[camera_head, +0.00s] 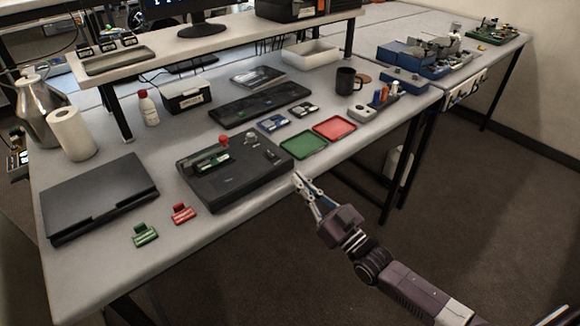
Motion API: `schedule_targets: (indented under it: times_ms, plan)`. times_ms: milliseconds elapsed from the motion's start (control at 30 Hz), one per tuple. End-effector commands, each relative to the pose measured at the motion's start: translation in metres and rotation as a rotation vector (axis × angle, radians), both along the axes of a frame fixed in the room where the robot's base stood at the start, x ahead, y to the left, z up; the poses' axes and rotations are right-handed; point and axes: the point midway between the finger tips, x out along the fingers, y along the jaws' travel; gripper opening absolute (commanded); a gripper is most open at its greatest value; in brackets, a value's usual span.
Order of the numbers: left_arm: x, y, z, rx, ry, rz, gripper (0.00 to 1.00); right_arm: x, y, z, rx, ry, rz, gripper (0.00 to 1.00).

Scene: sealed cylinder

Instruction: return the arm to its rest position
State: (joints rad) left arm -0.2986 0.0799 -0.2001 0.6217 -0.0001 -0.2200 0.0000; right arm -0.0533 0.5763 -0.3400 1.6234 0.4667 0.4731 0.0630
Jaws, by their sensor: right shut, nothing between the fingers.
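My right gripper (301,181) is at the front edge of the table, by the front right corner of a black device (232,190). Its fingers are shut and hold nothing. My right arm reaches in from the lower right, over the floor. The black device has a green-and-white part on its top, a red knob (223,140) and a metal cylinder-like piece (250,137). My left gripper is not in view.
A green tray (303,145) and a red tray (335,128) lie right of the device. A closed laptop (95,196), a green block (145,235) and a red block (183,213) lie left. A black mug (345,80) stands behind. Floor right of the table is open.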

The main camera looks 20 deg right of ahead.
Motion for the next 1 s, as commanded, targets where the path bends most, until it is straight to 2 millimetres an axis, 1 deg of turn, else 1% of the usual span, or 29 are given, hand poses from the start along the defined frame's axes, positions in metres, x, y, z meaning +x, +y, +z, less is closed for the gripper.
schedule_targets:
  times_ms: [100, 167, 267, 367, 400, 467, 500, 567, 600, 667, 700, 767, 800, 867, 900, 967, 1000]
  plan:
    - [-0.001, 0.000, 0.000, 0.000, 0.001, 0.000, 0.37, 0.000, 0.000, 0.000, 0.000, 0.001, 0.000, 0.00]
    - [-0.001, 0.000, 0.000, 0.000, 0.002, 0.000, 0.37, 0.000, -0.001, -0.004, -0.003, 0.007, -0.003, 0.00]
    - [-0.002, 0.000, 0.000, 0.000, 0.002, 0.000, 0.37, 0.002, -0.005, -0.029, -0.020, 0.056, -0.023, 0.00]
    - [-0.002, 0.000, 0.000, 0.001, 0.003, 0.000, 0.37, 0.000, -0.014, -0.082, -0.057, 0.160, -0.061, 0.00]
    - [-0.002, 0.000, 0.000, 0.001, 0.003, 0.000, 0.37, -0.003, -0.019, -0.109, -0.076, 0.214, -0.080, 0.00]
    - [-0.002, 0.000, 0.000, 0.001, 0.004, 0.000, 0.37, -0.011, -0.026, -0.154, -0.107, 0.306, -0.107, 0.00]
    - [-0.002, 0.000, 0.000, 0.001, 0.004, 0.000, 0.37, -0.019, -0.030, -0.184, -0.127, 0.368, -0.123, 0.00]
    - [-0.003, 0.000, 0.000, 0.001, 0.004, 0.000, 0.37, -0.033, -0.036, -0.228, -0.158, 0.461, -0.144, 0.00]
    - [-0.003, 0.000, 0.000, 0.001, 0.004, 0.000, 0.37, -0.045, -0.039, -0.256, -0.176, 0.522, -0.158, 0.00]
    - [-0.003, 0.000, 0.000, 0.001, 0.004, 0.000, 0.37, -0.066, -0.043, -0.298, -0.205, 0.616, -0.174, 0.00]
    - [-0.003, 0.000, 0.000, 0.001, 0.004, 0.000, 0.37, -0.082, -0.045, -0.324, -0.224, 0.676, -0.183, 0.00]
    - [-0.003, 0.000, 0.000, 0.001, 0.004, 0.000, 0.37, -0.109, -0.047, -0.363, -0.251, 0.771, -0.192, 0.00]
    - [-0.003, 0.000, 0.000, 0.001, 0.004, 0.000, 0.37, -0.128, -0.047, -0.387, -0.267, 0.832, -0.198, 0.00]
    - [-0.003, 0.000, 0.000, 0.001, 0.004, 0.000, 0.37, -0.159, -0.048, -0.421, -0.294, 0.924, -0.203, 0.00]
    - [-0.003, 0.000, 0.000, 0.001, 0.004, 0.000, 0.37, -0.182, -0.048, -0.443, -0.311, 0.985, -0.205, 0.00]
    - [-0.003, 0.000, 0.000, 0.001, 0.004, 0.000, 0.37, -0.217, -0.045, -0.472, -0.335, 1.076, -0.203, 0.00]
    - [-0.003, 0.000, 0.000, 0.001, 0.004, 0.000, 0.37, -0.242, -0.043, -0.491, -0.352, 1.137, -0.201, 0.00]
